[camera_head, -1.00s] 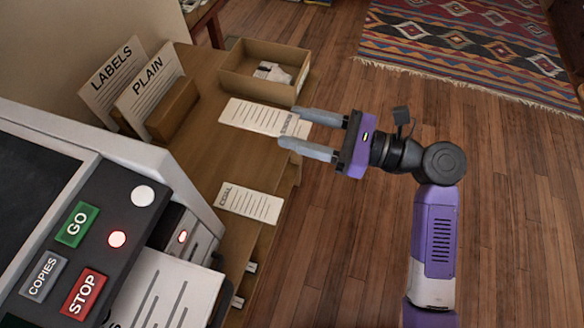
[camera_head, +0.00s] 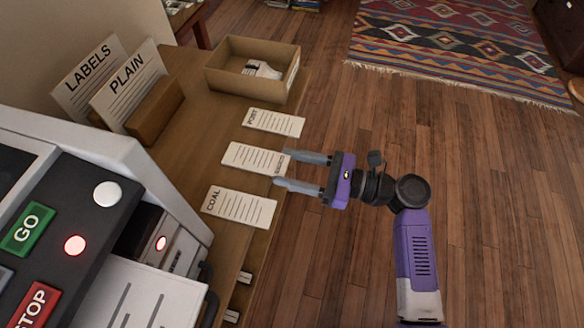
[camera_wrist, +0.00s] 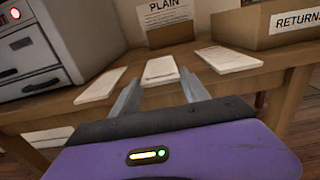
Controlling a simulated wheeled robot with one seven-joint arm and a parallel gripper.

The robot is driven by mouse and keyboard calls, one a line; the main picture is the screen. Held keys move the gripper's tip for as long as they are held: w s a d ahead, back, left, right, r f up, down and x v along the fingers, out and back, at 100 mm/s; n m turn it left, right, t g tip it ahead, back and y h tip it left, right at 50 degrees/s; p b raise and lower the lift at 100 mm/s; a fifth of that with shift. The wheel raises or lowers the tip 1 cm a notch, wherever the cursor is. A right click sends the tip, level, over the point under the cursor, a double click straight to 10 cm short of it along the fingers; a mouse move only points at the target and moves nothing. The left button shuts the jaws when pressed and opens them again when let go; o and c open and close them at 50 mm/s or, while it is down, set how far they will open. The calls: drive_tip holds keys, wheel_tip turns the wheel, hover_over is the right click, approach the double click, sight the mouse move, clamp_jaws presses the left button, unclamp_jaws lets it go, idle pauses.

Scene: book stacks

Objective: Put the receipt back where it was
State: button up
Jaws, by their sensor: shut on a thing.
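The receipt (camera_head: 252,158) is a white printed slip in the middle of a row of three papers, its small heading at the end by my fingers. My gripper (camera_head: 281,168) is shut on that near end. In the wrist view the receipt (camera_wrist: 160,67) extends from between the fingertips (camera_wrist: 160,78). It is over the wooden table (camera_head: 190,150), level or nearly so; whether it touches the top I cannot tell. A slip (camera_head: 273,122) whose heading looks like "POST" lies beyond it, and the "COAL" slip (camera_head: 240,206) lies on the nearer side. Both are apart from it.
A cardboard box (camera_head: 225,80) with a pale item inside stands at the table's far end; its "RETURN" label shows in the wrist view (camera_wrist: 297,20). "LABELS" (camera_head: 88,75) and "PLAIN" (camera_head: 128,85) cards stand behind. A copier (camera_head: 75,195) stands at left.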

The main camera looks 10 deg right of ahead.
drive_tip(key=shift+f, duration=0.1)
drive_tip(key=o, duration=1.4)
drive_tip(key=p+v, duration=0.2)
drive_tip(key=v, duration=1)
